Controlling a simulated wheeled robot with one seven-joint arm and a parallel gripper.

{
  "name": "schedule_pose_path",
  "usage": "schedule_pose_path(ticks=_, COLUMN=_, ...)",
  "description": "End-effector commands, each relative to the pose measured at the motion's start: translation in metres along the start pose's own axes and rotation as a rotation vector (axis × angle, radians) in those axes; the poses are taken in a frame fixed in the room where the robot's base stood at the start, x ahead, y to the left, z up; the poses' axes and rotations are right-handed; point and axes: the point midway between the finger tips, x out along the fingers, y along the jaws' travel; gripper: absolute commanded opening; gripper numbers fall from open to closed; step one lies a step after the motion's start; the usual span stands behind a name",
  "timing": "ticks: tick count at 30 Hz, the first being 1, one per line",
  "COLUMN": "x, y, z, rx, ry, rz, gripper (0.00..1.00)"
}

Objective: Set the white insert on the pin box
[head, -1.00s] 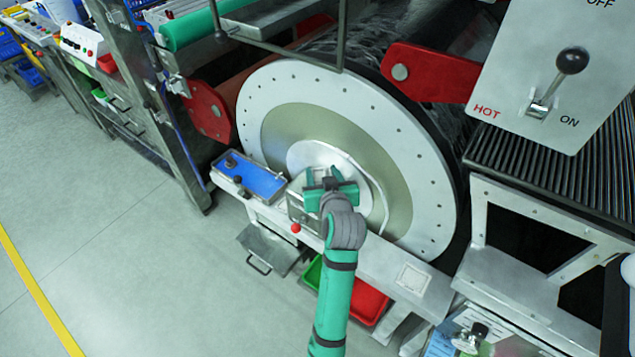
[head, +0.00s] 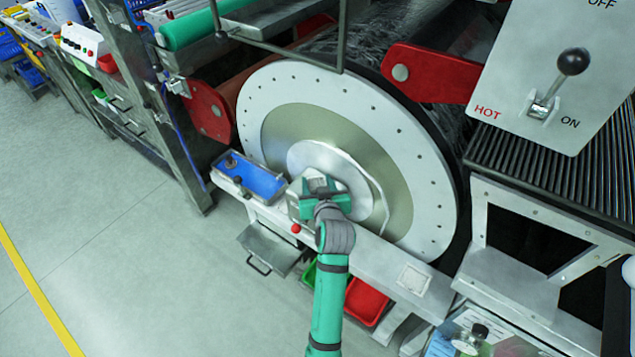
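My gripper (head: 322,190) is in front of the drum's round end plate, over a small metal box (head: 295,207) with a red knob on its front. My gripper and wrist cover much of this box. A pale grey-white surface (head: 318,184) shows at the fingers; I cannot tell whether it is the white insert, the box top or something held. The finger gap is too small to judge. Left of it is a shallow metal box (head: 281,196) with a blue floor and dark pin-like knobs. I cannot tell for sure which box is the pin box.
The drum's white end plate (head: 270,90) rises close behind my gripper. The pale ledge (head: 375,257) runs to the right and carries a small square plate (head: 413,279). Green and red bins (head: 366,302) sit below. A metal tray (head: 268,250) juts out at lower left.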

Motion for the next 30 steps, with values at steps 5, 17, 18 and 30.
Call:
schedule_pose_path(ticks=5, x=0.0, y=0.0, z=0.0, rx=0.0, ry=0.0, rz=0.0, gripper=0.64)
schedule_pose_path(ticks=17, x=-0.014, y=0.001, z=-0.002, rx=0.0, ry=0.0, rz=0.001, gripper=0.64)
schedule_pose_path(ticks=18, x=-0.021, y=0.001, z=-0.002, rx=-0.001, ry=0.0, rz=0.001, gripper=0.64)
schedule_pose_path(ticks=30, x=-0.097, y=0.0, z=-0.002, rx=0.0, ry=-0.001, rz=0.001, gripper=0.64)
